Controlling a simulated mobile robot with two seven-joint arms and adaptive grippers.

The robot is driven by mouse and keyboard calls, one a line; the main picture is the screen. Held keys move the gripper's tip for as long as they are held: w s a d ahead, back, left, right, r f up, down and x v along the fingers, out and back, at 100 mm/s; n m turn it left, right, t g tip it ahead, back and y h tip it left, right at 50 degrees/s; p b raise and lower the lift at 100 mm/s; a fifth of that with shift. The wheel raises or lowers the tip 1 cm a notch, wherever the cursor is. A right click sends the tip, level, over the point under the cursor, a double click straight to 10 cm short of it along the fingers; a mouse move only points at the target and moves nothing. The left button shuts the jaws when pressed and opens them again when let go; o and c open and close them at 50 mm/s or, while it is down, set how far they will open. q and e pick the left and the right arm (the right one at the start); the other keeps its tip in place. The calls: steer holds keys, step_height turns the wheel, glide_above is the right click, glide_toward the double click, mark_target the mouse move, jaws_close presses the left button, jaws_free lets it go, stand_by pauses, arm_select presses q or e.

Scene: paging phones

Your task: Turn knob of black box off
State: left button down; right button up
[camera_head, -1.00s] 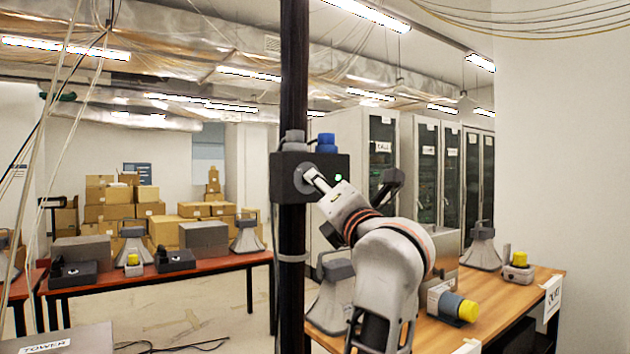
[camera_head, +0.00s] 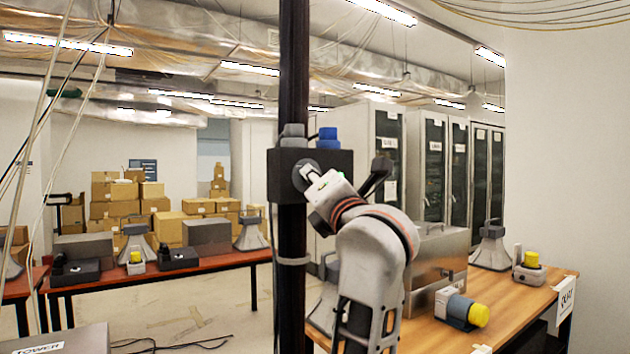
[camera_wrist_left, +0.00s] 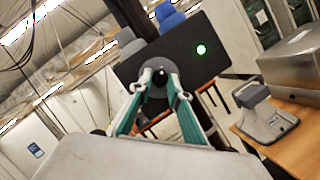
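The black box (camera_head: 340,160) is fixed to a dark vertical pole. My left gripper (camera_head: 312,178) is at the knob, with my arm coming up from below. My right gripper is not in view.
A blue button (camera_head: 327,134) and a grey knob (camera_head: 293,131) sit on top of the box. A wooden table (camera_head: 510,295) at right holds a steel case (camera_head: 440,262), horn speakers and yellow-topped devices. A red table (camera_head: 160,270) stands behind at left.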

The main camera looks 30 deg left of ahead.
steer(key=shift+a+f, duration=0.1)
arm_select(q)
steer(key=n+g+y+b, duration=0.1)
steer(key=n+g, duration=0.2)
steer(key=n, duration=0.5)
steer(key=n+g+y+b, duration=0.2)
steer(key=n+g, duration=0.2)
steer(key=n, duration=0.4)
steer(key=w+n+g+y+b, duration=0.1)
steer(key=n+g, duration=0.3)
steer(key=n, duration=0.5)
steer(key=shift+d+r+y+b, duration=0.25)
steer(key=shift+r+y+b, duration=0.05)
steer(key=shift+b, duration=0.45)
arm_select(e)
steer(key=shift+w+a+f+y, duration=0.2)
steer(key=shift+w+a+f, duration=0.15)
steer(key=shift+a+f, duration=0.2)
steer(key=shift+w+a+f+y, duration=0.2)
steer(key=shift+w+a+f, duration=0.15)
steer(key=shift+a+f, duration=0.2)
arm_select(q)
steer(key=shift+n, duration=0.4)
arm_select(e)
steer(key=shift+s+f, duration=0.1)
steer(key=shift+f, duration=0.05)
